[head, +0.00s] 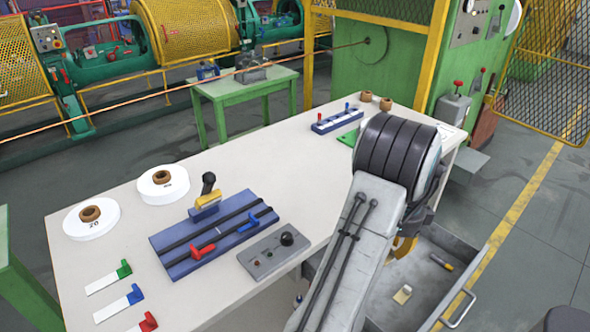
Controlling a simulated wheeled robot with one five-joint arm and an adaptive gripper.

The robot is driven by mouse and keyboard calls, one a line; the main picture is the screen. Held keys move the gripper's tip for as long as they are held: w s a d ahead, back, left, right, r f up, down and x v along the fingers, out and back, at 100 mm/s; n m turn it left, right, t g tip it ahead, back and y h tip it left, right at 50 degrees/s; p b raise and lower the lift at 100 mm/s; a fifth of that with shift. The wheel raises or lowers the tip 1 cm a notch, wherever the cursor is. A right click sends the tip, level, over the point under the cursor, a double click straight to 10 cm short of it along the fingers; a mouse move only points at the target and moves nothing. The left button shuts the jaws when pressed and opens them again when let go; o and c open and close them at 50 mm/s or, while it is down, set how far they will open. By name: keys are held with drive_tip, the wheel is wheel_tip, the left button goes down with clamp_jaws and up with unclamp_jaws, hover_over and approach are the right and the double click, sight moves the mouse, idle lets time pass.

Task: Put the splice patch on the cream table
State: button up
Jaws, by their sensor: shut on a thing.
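The cream table (120,205) runs across the middle of the head view, and its top is in plain sight except behind my arm. I cannot tell for sure which thing is the splice patch. Flat white strips with a green tab (109,278), a blue tab (119,303) and a red tab (145,325) lie at the table's front left. A small pale piece (402,294) lies in the grey tray (385,313) at lower right. My grey arm crosses the right part of the view. My gripper is hidden behind it, so its hold does not show.
The table's middle is clear. A yellow-framed mesh guard (545,85) rises at right.

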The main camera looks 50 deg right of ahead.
drive_tip(key=w+d+r+p, duration=0.1)
drive_tip(key=w+d+r, duration=0.6)
drive_tip(key=w+r, duration=0.45)
drive_tip(key=p, duration=0.6)
hover_over(325, 204)
drive_tip(key=f, duration=0.7)
drive_tip(key=shift+s+d+f, duration=0.1)
drive_tip(key=shift+s+f, duration=0.1)
drive_tip(key=shift+s, duration=0.15)
drive_tip(key=shift+w+f+p, duration=0.35)
drive_tip(key=shift+p, duration=0.05)
drive_tip(key=shift+f+p, duration=0.6)
drive_tip(key=shift+p, duration=0.55)
drive_tip(key=shift+f, duration=1.4)
drive_tip(key=shift+f, duration=0.1)
